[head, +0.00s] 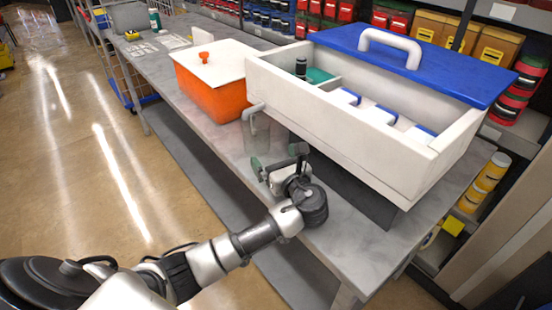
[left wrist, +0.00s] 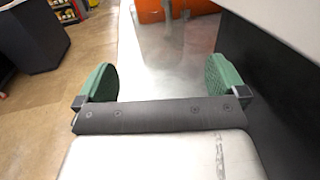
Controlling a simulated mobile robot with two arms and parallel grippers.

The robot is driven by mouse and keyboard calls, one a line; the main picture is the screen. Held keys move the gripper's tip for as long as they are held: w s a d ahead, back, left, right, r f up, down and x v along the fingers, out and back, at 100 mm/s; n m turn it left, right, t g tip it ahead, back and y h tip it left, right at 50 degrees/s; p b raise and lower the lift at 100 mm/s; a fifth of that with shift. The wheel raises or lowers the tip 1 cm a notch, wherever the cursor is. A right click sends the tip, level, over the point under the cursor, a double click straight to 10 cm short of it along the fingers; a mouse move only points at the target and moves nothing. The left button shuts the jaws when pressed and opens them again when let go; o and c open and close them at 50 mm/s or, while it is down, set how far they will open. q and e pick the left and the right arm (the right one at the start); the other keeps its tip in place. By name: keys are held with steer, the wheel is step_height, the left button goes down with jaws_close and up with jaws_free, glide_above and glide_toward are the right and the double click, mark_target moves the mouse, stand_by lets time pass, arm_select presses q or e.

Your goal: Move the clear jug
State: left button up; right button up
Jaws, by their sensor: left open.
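The clear jug (head: 258,132) stands on the grey table beside the orange container, near the left end of the white box. It is see-through, so its outline is faint. In the left wrist view the jug (left wrist: 168,32) shows faintly ahead, in front of the orange container. My left gripper (head: 278,161) is low over the table, on the near side of the jug and apart from it. In the left wrist view the green-padded fingers of my left gripper (left wrist: 161,82) are wide apart with nothing between them. My right gripper is in neither view.
The orange container (head: 212,95) with a white lid stands behind the jug. The large white box (head: 360,145) with a raised blue lid (head: 410,62) stands close on the right, its wall near my gripper. The table's (head: 345,245) front part is bare. Stocked shelves line the back.

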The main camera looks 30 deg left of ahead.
mark_target(257, 136)
arm_select(q)
steer(key=x, duration=1)
steer(key=shift+w+a, duration=0.25)
steer(key=shift+a, duration=0.1)
steer(key=shift+p, duration=0.3)
steer(key=c, duration=0.9)
